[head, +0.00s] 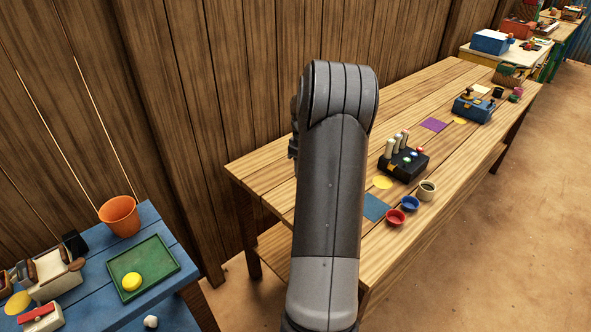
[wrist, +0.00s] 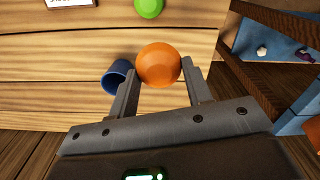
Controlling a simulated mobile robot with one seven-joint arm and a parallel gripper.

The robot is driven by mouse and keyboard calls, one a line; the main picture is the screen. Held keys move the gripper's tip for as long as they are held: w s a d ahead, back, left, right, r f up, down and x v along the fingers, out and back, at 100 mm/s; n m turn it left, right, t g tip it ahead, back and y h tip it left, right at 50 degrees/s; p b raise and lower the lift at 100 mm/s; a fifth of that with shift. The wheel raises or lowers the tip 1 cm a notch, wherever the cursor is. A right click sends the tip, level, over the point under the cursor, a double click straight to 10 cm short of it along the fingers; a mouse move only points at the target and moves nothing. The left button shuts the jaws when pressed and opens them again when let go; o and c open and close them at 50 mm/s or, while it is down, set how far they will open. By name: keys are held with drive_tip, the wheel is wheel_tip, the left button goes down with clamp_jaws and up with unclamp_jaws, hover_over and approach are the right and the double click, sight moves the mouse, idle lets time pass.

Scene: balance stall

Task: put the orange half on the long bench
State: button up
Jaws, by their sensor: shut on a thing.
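The orange half (wrist: 158,62) shows in the wrist view as a round orange dome between the fingertips of my gripper (wrist: 160,74). The gripper is shut on it. Behind it is the planked wooden top of the long bench (wrist: 60,50); whether the orange half touches the wood I cannot tell. In the head view the long bench (head: 270,170) runs from the middle to the upper right. My arm stands in front of its near end and hides the gripper and the orange half there.
A blue cup (wrist: 116,76) is beside the left finger, and a green round thing (wrist: 149,7) lies beyond. The long bench holds a black switch box (head: 405,164), red bowl (head: 396,217) and blue bowl (head: 411,203). A blue table (head: 150,218) stands left with an orange bucket (head: 119,217).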

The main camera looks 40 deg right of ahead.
hover_over(277, 190)
wheel_tip(277, 190, down, 6)
drive_tip(key=shift+w+f, duration=0.1)
drive_tip(key=shift+w, duration=0.05)
drive_tip(key=shift+f, duration=1.9)
drive_tip(key=shift+f, duration=0.15)
drive_tip(key=o, duration=1)
